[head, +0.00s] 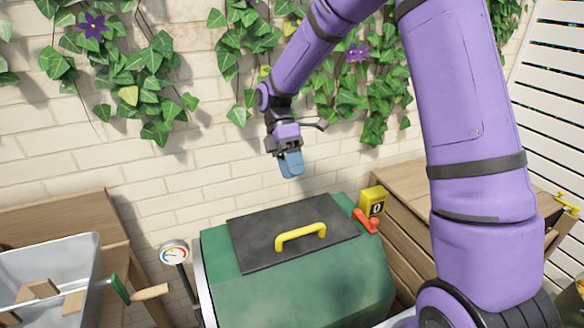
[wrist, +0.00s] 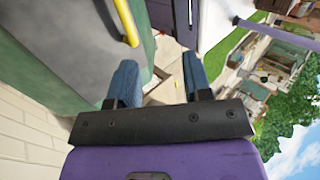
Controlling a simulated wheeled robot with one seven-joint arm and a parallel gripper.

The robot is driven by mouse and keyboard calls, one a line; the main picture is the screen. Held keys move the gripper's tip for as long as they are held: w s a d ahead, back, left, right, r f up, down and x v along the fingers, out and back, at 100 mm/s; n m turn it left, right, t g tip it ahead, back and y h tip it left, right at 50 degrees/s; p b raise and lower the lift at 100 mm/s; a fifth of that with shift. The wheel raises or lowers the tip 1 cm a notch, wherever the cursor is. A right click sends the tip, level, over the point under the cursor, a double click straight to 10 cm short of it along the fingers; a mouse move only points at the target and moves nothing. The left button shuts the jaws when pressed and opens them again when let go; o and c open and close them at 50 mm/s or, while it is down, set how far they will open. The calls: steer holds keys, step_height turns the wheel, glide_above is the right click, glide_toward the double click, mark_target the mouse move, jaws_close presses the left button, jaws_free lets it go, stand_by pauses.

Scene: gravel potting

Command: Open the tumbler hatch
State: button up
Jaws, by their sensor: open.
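The tumbler (head: 300,285) is a green rounded drum in the lower middle of the head view. Its dark grey hatch (head: 250,250) lies flat and closed on top, with a yellow bar handle (head: 300,236) across it. My gripper (head: 291,167) hangs above and behind the hatch, apart from the handle. In the wrist view my gripper (wrist: 163,82) shows two blue fingers spread apart with nothing between them. The handle (wrist: 126,22) also shows there at upper left, beyond the fingers, against the grey hatch (wrist: 75,38).
A yellow box marked 0 (head: 373,202) and a red lever (head: 366,221) sit right of the hatch. A dial gauge (head: 174,252) stands left. A grey bin (head: 85,245) is at far left. A brick wall (head: 185,195) with ivy rises behind; wooden cabinets stand right.

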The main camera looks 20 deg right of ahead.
steer(key=s+d+r+m+t, duration=0.3)
steer(key=s+r+m+t, duration=0.45)
steer(key=r, duration=0.55)
steer(key=s+d+r+m+t, duration=0.2)
steer(key=s+m, duration=0.3)
steer(key=s, duration=0.3)
steer(key=s+d+r+m+t, duration=0.2)
steer(key=s+r+m+t, duration=0.1)
steer(key=s, duration=0.4)
steer(key=shift+s+r+m+t, duration=0.35)
steer(key=shift+m+t, duration=0.2)
steer(key=shift+m, duration=0.7)
